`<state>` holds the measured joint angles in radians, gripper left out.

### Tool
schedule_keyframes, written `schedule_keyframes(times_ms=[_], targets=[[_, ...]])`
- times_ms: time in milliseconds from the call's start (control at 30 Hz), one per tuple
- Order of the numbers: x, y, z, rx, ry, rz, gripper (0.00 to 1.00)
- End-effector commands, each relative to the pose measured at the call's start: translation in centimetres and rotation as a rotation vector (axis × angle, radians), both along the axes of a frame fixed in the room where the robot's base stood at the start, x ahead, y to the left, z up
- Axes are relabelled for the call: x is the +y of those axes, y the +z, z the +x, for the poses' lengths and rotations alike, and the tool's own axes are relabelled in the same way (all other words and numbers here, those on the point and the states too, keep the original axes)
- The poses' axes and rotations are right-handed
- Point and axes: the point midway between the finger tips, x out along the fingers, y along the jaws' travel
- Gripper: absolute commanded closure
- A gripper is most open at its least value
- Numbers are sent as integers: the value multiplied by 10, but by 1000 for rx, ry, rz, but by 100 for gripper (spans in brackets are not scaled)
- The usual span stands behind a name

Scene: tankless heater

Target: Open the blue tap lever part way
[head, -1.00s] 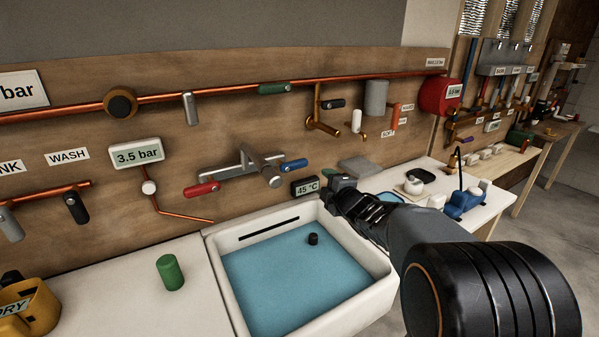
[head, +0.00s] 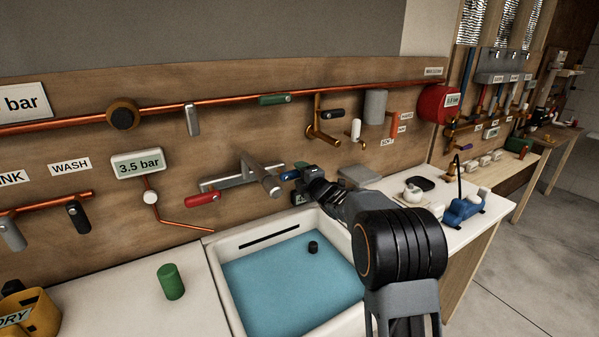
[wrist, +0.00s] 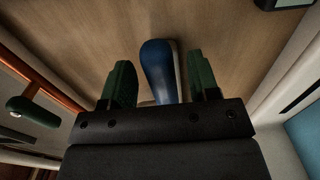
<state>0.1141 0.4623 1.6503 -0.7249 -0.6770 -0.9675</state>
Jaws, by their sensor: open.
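The blue tap lever (wrist: 158,68) stands between the two green fingertips of my gripper (wrist: 160,82) in the wrist view. The fingers are apart, one on each side of the lever, with a gap visible on both sides. In the head view my gripper (head: 298,174) is at the right end of the grey mixer tap (head: 245,178) and hides most of the blue lever (head: 288,175). The red lever (head: 203,199) is at the tap's left end.
The white sink (head: 222,240) with blue water lies below the tap. A small display (head: 298,197) is partly hidden behind my gripper. A green cylinder (head: 171,281) stands on the counter left of the sink. The wooden wall panel (head: 110,215) is close behind the tap.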

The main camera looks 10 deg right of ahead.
Motion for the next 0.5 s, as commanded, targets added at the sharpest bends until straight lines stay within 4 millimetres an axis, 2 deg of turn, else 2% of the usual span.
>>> schedule_keyframes(times_ms=[200,500], targets=[[4,0,11,-1,0,1,45],[4,0,12,0,-1,1,45]])
